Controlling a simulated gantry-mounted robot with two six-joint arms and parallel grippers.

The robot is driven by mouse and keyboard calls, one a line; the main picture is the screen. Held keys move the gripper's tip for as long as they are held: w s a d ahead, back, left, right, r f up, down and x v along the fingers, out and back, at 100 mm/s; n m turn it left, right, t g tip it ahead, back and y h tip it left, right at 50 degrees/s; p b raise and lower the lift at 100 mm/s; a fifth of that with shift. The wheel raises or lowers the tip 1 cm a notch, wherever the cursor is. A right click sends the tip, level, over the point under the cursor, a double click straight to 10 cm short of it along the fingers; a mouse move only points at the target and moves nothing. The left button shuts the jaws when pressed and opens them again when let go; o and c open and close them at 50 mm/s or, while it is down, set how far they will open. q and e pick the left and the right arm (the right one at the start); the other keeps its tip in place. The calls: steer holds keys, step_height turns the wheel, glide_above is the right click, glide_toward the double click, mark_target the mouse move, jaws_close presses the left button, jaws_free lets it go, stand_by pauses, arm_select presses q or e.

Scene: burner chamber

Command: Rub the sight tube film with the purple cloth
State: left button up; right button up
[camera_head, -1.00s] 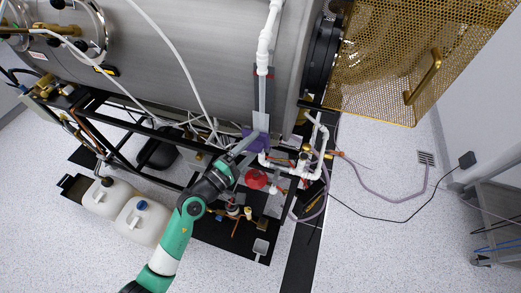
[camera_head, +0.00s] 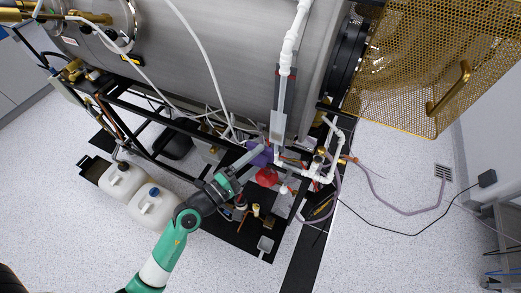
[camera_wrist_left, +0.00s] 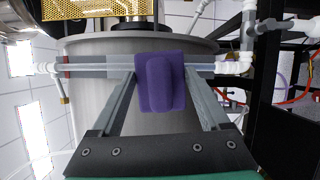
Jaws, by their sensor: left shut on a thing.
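The purple cloth (camera_head: 261,155) is a folded pad between the fingertips of my left gripper (camera_wrist_left: 163,88), which is shut on it. In the left wrist view the cloth (camera_wrist_left: 160,98) sits between both fingers. The sight tube (camera_head: 279,118) runs upright along the front of the steel vessel in the head view. The cloth is at its lower end, just left of it. In the wrist view the tube (camera_wrist_left: 90,68) runs across behind the cloth, which hides its middle. I cannot tell whether cloth and tube touch. The film is not clearly visible. My right gripper is not in view.
The large steel vessel (camera_head: 215,60) stands behind the tube. White pipework (camera_head: 315,174) and a red round part (camera_head: 267,177) are close to the gripper. Two white jugs (camera_head: 152,207) stand on the floor at left. The floor at right is mostly clear.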

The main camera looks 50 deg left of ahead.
mark_target(257, 165)
arm_select(q)
steer(key=shift+s+d, duration=0.1)
steer(key=shift+s+d, duration=0.3)
steer(key=shift+s, duration=0.4)
steer(key=shift+s+d, duration=0.25)
steer(key=shift+s, duration=0.4)
steer(key=shift+w+a+r, duration=0.1)
steer(key=shift+a, duration=0.05)
steer(key=d+f+m+g+h, duration=0.1)
steer(key=d+f+m+h, duration=0.1)
steer(key=d+m+h, duration=0.3)
steer(key=s+r+p, duration=0.1)
steer(key=r+p, duration=1.3)
steer(key=s+d+r+n+p, duration=0.1)
steer(key=s+r+p, duration=0.1)
steer(key=r+p, duration=1.2)
steer(key=shift+s+h, duration=0.25)
steer(key=shift+h, duration=0.15)
